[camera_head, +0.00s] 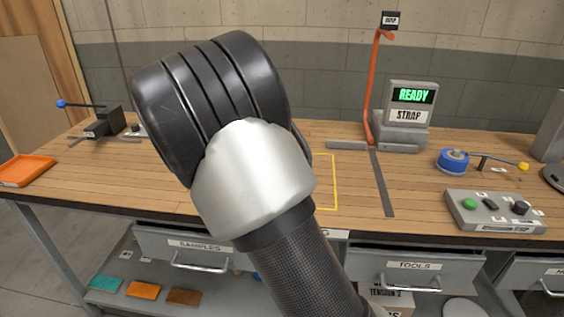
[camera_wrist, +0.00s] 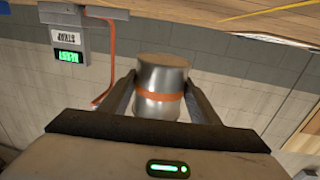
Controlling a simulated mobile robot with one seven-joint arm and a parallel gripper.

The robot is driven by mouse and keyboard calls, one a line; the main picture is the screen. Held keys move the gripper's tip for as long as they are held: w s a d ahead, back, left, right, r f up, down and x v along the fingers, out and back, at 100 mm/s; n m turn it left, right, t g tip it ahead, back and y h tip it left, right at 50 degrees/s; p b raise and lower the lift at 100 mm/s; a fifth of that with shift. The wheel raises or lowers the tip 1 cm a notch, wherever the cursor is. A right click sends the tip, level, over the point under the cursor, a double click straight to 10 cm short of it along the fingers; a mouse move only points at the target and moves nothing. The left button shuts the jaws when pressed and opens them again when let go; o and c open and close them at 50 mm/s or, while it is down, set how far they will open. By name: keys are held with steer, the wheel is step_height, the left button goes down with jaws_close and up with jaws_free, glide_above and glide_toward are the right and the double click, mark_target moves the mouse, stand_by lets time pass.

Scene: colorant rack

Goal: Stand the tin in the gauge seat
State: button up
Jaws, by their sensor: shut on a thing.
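A silvery metal tin (camera_wrist: 162,108) with an orange band stands out between my fingers in the wrist view. My gripper (camera_wrist: 161,82) is shut on it, one finger on each side. In the head view my own arm fills the middle and hides the gripper and the tin. I cannot make out a gauge seat for certain in either view. In the wrist view the room appears upside down, and I cannot tell how far the tin is from the bench.
The wooden bench (camera_head: 90,165) has a yellow outline (camera_head: 334,185), partly behind my arm. A display reading READY and STRAP (camera_head: 410,110) stands beside an orange upright (camera_head: 369,90). A blue reel (camera_head: 453,161) and control box (camera_head: 495,211) lie right; an orange tray (camera_head: 27,170) lies left.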

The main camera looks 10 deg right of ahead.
steer(key=shift+f+b, duration=0.85)
steer(key=shift+f, duration=2.65)
steer(key=shift+f, duration=0.15)
steer(key=o, duration=0.8)
steer(key=shift+f, duration=0.1)
steer(key=o, duration=0.4)
